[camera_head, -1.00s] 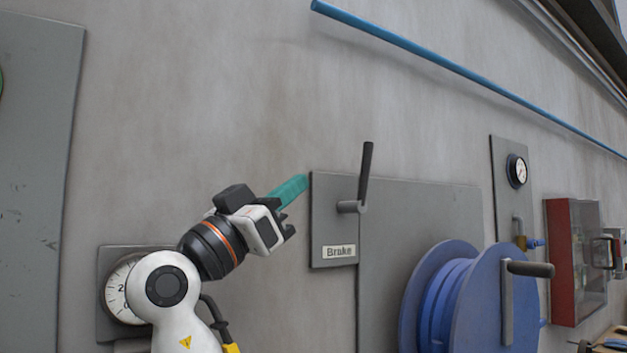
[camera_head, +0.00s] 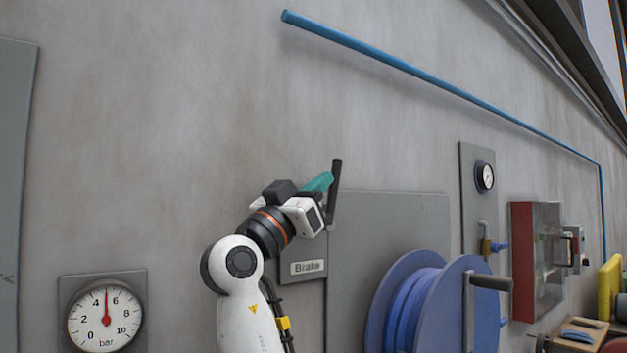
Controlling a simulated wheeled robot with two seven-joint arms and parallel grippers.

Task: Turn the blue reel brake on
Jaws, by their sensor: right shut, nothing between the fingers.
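The brake lever (camera_head: 335,188) is a dark handle standing nearly upright, its top leaning slightly right. It is mounted on a grey plate with a "Brake" label (camera_head: 309,267). The blue reel (camera_head: 455,310) with a dark crank handle is to the lower right of the lever. My right gripper (camera_head: 322,181), with teal fingers, is shut and empty. Its fingertips are just left of the lever's upper part; I cannot tell whether they touch it. The gripper hides the lever's pivot and part of the plate. My left gripper is not in view.
A bar gauge (camera_head: 105,318) is on the wall at lower left. Right of the reel are a panel with a small gauge (camera_head: 485,176), a red box (camera_head: 525,260) and a yellow block (camera_head: 609,287). A blue pipe (camera_head: 430,77) runs above.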

